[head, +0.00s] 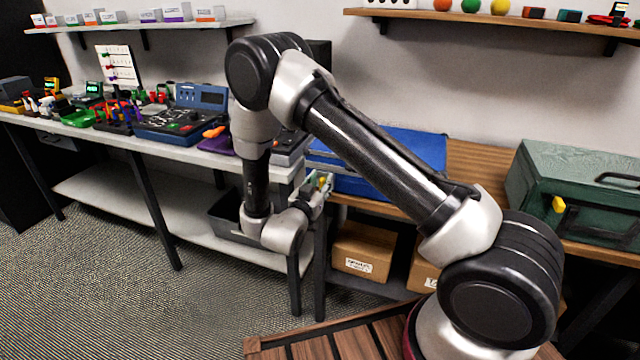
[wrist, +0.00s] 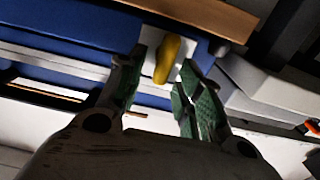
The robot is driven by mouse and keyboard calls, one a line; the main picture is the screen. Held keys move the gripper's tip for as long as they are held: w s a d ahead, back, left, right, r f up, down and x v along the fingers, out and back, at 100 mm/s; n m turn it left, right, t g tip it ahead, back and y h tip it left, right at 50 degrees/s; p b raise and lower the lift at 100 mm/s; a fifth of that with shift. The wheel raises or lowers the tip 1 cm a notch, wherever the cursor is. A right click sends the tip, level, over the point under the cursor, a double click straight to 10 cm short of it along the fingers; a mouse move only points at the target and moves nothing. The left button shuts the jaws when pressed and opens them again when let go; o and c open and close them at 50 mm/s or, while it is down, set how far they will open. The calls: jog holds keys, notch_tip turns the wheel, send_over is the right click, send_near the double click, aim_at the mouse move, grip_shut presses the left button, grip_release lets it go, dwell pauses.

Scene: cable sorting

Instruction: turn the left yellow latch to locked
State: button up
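A yellow latch (wrist: 168,60) sits on a pale plate on the front of a blue case (wrist: 75,28) in the wrist view. The latch stands roughly upright in that picture, slightly tilted. My gripper (wrist: 162,72) is open, with one green-padded finger on each side of the latch; I cannot tell whether either finger touches it. In the head view my gripper (head: 316,192) is at the left front of the blue case (head: 418,146), which my arm partly hides. A small bit of yellow shows at the gripper there.
A green toolbox (head: 580,190) with its own yellow latch (head: 558,204) stands on the wooden bench to the right. A grey device (head: 290,148) lies close left of the case. Cardboard boxes (head: 364,252) sit on the shelf below. The floor at left is clear.

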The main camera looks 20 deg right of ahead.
grip_shut()
jog(key=shift+d+m, duration=0.1)
jog(key=shift+m, duration=0.3)
jog(key=m, duration=0.3)
jog(key=shift+s+d+m, duration=0.2)
jog(key=shift+d+m, duration=0.05)
jog(key=shift+m, duration=0.15)
jog(key=shift+s+d+f+m, duration=0.15)
jog(key=shift+f+m, duration=0.15)
jog(key=shift+m, duration=1.95)
jog(key=shift+s+d+f+m, duration=0.1)
jog(key=shift+d+f+m, duration=0.2)
jog(key=shift+m, duration=1.9)
jog(key=shift+s+d+f+m, duration=0.1)
jog(key=shift+f+m, duration=0.25)
jog(key=shift+m, duration=1.9)
